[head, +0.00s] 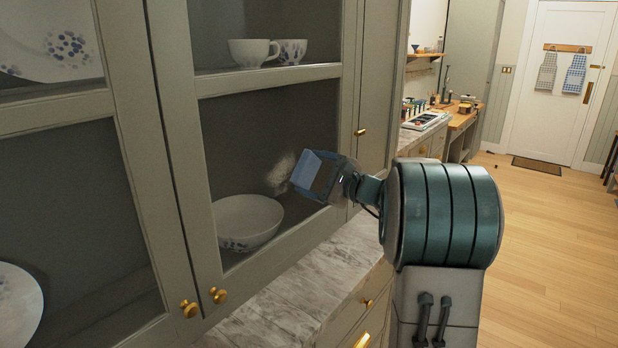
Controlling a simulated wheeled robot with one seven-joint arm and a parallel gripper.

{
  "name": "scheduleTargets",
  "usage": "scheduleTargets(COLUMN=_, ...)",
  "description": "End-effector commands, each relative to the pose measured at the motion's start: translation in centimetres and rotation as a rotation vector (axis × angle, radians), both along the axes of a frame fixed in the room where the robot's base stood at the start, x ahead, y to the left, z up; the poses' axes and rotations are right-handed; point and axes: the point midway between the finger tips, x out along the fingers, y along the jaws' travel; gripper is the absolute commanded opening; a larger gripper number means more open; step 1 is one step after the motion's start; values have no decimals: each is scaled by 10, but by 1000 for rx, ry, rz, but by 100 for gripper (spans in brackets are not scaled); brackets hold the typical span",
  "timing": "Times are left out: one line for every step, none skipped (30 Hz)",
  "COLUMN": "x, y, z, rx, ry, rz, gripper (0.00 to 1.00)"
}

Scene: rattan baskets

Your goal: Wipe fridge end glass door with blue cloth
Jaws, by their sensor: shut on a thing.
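A glass-fronted cabinet door (211,200) with a grey-green frame fills the middle left of the head view. A pale, hazy smudge (281,174) shows on its glass. My gripper (318,178) is at the right part of this glass, just right of the smudge. It is shut on a blue cloth (306,172), which shows as a blue flat patch facing the door. I cannot tell whether the cloth touches the glass. The gripper's fingertips are partly hidden by the cloth and the wrist.
Behind the glass are a white bowl (246,222) and cups (252,52) on shelves. Brass knobs (219,295) stick out from the doors. A marble counter (290,295) juts out below. Wooden floor (555,230) is open to the right.

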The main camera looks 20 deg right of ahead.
Motion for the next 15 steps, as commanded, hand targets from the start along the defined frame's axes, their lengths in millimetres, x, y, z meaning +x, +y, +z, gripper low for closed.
scheduleTargets(x=3, y=-2, z=0, rx=0, ry=0, rz=0, gripper=63)
scheduleTargets(x=3, y=-3, z=0, rx=0, ry=-1, rz=1, gripper=63)
scheduleTargets(x=4, y=-3, z=0, rx=0, ry=-1, rz=1, gripper=63)
scheduleTargets(x=4, y=-4, z=0, rx=0, ry=-1, rz=1, gripper=63)
scheduleTargets(x=4, y=-4, z=0, rx=0, ry=-1, rz=1, gripper=63)
scheduleTargets(x=4, y=-4, z=-1, rx=0, ry=-1, rz=1, gripper=63)
scheduleTargets(x=4, y=-4, z=-1, rx=0, ry=-1, rz=1, gripper=63)
scheduleTargets(x=3, y=-4, z=-2, rx=0, ry=-1, rz=1, gripper=63)
scheduleTargets(x=3, y=-5, z=-2, rx=0, ry=-1, rz=1, gripper=63)
scheduleTargets(x=2, y=-4, z=-2, rx=0, ry=-1, rz=1, gripper=63)
scheduleTargets(x=2, y=-4, z=-2, rx=0, ry=0, rz=1, gripper=63)
scheduleTargets(x=0, y=-2, z=-1, rx=0, ry=-1, rz=2, gripper=63)
scheduleTargets(x=-1, y=0, z=-1, rx=0, ry=-1, rz=2, gripper=63)
scheduleTargets(x=-3, y=2, z=-2, rx=-1, ry=-2, rz=3, gripper=63)
scheduleTargets(x=-5, y=5, z=-2, rx=-1, ry=-3, rz=4, gripper=63)
